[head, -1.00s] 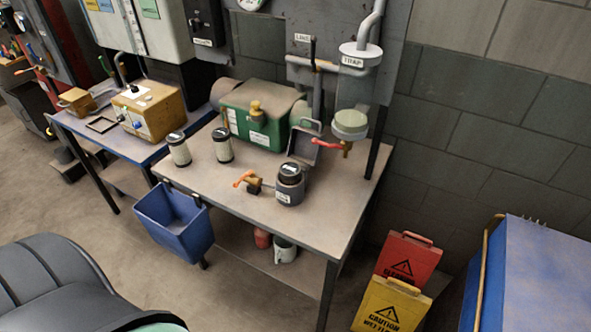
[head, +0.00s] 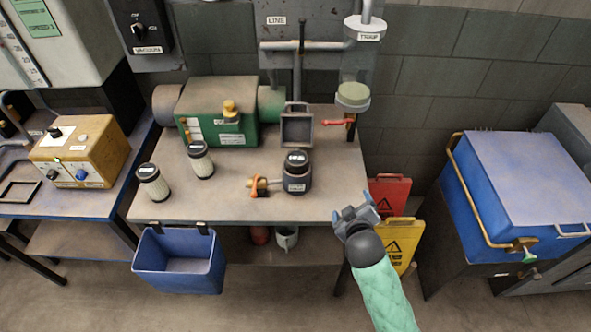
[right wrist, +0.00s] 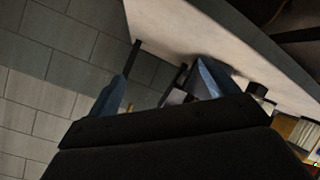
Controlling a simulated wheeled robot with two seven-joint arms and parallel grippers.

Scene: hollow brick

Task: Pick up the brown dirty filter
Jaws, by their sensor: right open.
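Two upright cylindrical filters with black caps stand on the left part of the table: a front-left filter (head: 153,185) and a back-right filter (head: 200,163). Both look off-white to greyish at this size, and I cannot tell which one is brown and dirty. My right gripper (head: 357,208) is open and empty at the table's right front edge, well to the right of both filters. Its blue fingers (right wrist: 160,90) also show in the right wrist view, with no filter visible between them. My left gripper is not in view.
A green pump (head: 222,112) is behind. A blue bin (head: 180,280) hangs at the front. Caution signs (head: 402,236) stand right of the table.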

